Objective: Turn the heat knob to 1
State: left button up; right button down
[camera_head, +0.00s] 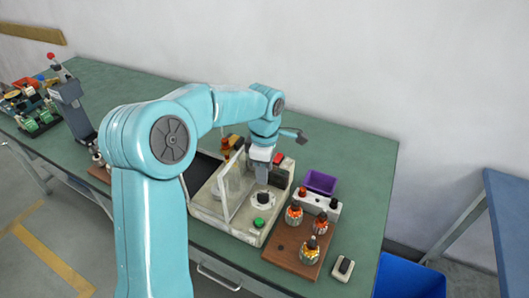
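A cream-coloured machine (236,231) stands on the green bench with a clear upright panel on it. On its front part is a black knob (263,198) on a pale round dial, which I take for the heat knob; its markings are too small to read. A green button (260,223) sits nearer the front edge. My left gripper (262,179) points down just above and behind the knob, close to it; whether it touches cannot be told. Its fingers are too small and blurred to show open or shut. My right gripper is not in view.
A wooden board (279,252) with several orange-wound armatures stands right of the machine. A purple bin (320,182), a white block (328,204) and a small switch box (343,268) are nearby. The bench's back right is clear.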

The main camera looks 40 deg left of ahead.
pick_arm(q)
notch_tip(320, 180, up, 7)
jog(key=shift+r, duration=0.15)
dwell(0.7)
